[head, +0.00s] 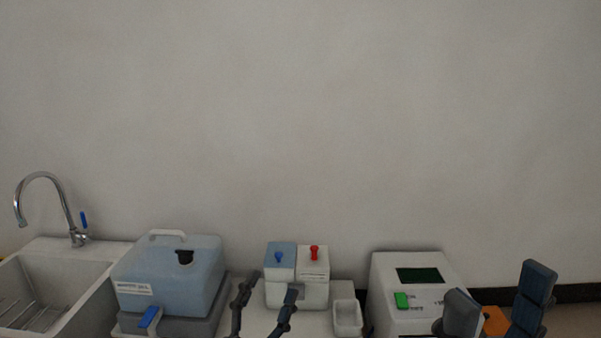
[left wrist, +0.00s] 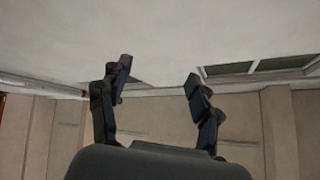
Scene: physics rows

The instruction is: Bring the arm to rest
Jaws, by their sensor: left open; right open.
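My left gripper (head: 271,284) points upward at the bottom middle of the head view, in front of the white-and-blue bottle unit. Its two dark fingers stand apart with nothing between them. The left wrist view shows the same open, empty fingers (left wrist: 158,72) against a wall and ceiling. My right gripper (head: 498,284) is at the lower right of the head view, in front of the white instrument. Its fingers are spread wide. Most of both arms is below the picture edge.
A sink (head: 60,285) with a tap (head: 62,200) is at left. Beside it stands a blue canister (head: 170,285). The bottle unit (head: 313,290) with blue and red knobs, a small white tray (head: 347,318) and the instrument (head: 383,290) follow. An orange thing (head: 494,321) is partly hidden.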

